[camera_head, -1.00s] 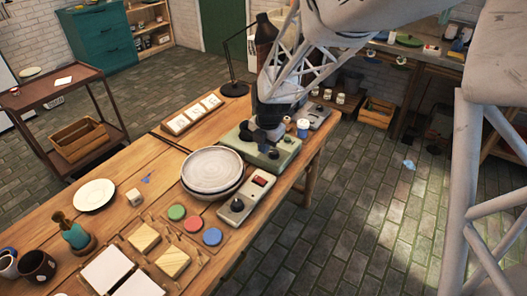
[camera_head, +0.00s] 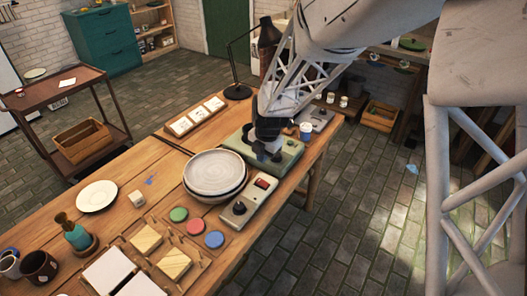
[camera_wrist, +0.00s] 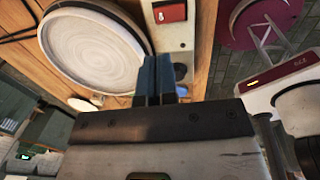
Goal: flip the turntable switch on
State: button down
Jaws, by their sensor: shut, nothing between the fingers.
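The turntable (camera_head: 214,172) is a round pale disc on the wooden table; its disc also shows at the left in the wrist view (camera_wrist: 92,50). Beside it is a pale control box (camera_head: 228,214) with a red switch (camera_head: 262,183) and a dark knob (camera_head: 239,208). The red switch (camera_wrist: 170,11) sits at the top of the wrist view, just beyond my fingertips; I cannot tell its position. My gripper (camera_head: 268,155) is over the green device, behind the box. In the wrist view its blue fingers (camera_wrist: 158,60) are together and empty, partly covering the knob.
The green device (camera_head: 288,155) stands behind the control box. A small white-and-blue cup (camera_head: 306,130) is close to my arm. Colored discs (camera_head: 196,226) and a white plate (camera_head: 97,196) lie nearer. A black lamp (camera_head: 238,91) stands at the far end.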

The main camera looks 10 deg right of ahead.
aim_at(262, 183)
jog(key=f, duration=0.6)
jog(key=w+a+f, duration=0.1)
jog(key=f, duration=0.3)
jog(key=shift+f, duration=0.1)
jog(key=shift+f, duration=0.15)
jog(key=shift+a+f+g, duration=0.1)
jog(key=shift+f+g, duration=0.05)
jog(key=shift+g, duration=0.15)
dwell(0.4)
jog(key=shift+s+d+r, duration=0.3)
jog(key=shift+s+d, duration=0.2)
jog(key=shift+d, duration=0.05)
jog(key=shift+r, duration=0.1)
